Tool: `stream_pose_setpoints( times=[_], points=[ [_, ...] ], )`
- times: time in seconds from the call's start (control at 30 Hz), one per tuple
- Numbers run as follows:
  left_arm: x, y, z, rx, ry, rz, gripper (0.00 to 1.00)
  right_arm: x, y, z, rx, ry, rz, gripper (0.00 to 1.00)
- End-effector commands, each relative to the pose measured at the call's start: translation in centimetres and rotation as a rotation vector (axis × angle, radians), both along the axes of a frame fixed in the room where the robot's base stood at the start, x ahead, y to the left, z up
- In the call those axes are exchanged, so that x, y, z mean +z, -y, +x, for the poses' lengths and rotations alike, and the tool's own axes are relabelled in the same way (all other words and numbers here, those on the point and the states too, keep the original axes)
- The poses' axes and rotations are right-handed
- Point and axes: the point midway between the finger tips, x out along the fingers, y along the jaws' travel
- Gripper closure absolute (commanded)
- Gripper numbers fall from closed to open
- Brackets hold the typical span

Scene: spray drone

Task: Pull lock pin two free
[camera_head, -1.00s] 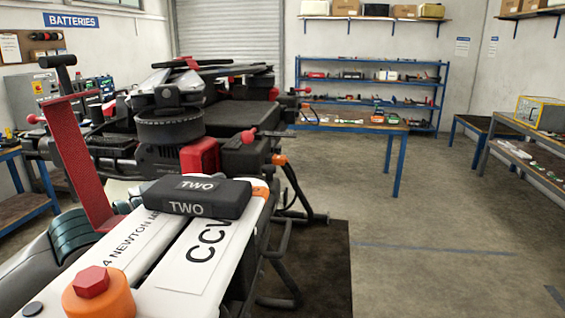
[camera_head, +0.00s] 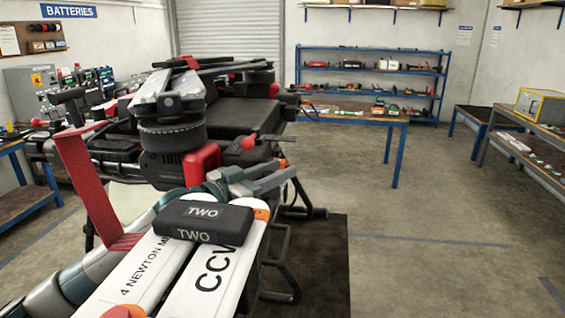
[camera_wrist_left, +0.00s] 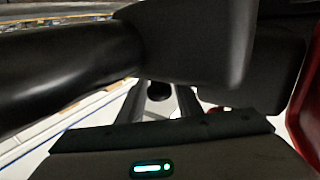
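A red-knobbed pin (camera_head: 249,139) sticks out beside the drone's dark body in the head view; no label shows that it is lock pin two. A black block marked TWO (camera_head: 205,222) lies across the white arm panels (camera_head: 205,275). My left gripper (camera_head: 282,174) reaches in behind that block, its fingers pointing right, below and right of the red knob. In the left wrist view its fingers (camera_wrist_left: 161,105) stand apart, with a dark rounded part between and beyond them. I cannot tell whether they touch it. My right gripper is not in view.
The dark folded drone (camera_head: 235,120) fills the space beyond the gripper. A tall red bracket (camera_head: 82,175) stands at the left. A black tube (camera_wrist_left: 65,70) and a dark housing (camera_wrist_left: 190,40) sit close above the fingers in the wrist view. Floor at the right is clear.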

Motion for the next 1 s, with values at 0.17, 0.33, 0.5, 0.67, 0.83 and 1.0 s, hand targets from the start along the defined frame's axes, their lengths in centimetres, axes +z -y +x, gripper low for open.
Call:
stream_pose_setpoints(
  times=[0.17, 0.33, 0.5, 0.67, 0.83, 1.0],
  points=[
    [0.2, 1.2, 1.0, -0.001, 0.001, -0.001, 0.68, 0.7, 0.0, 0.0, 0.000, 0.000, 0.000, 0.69],
    [0.0, 1.5, 1.3, 0.000, 0.000, 0.000, 0.68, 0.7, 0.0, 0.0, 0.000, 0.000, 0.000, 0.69],
    [0.0, 1.4, 1.3, 0.000, 0.001, 0.001, 0.68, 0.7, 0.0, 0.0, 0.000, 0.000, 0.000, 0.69],
    [0.0, 1.4, 1.3, 0.000, 0.001, 0.000, 0.95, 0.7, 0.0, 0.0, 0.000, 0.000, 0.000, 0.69],
    [0.1, 1.4, 1.3, 0.000, 0.001, 0.000, 1.00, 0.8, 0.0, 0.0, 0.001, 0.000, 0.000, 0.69],
    [1.8, 1.4, 1.3, 0.000, 0.003, -0.002, 1.00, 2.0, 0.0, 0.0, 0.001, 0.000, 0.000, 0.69]
  ],
)
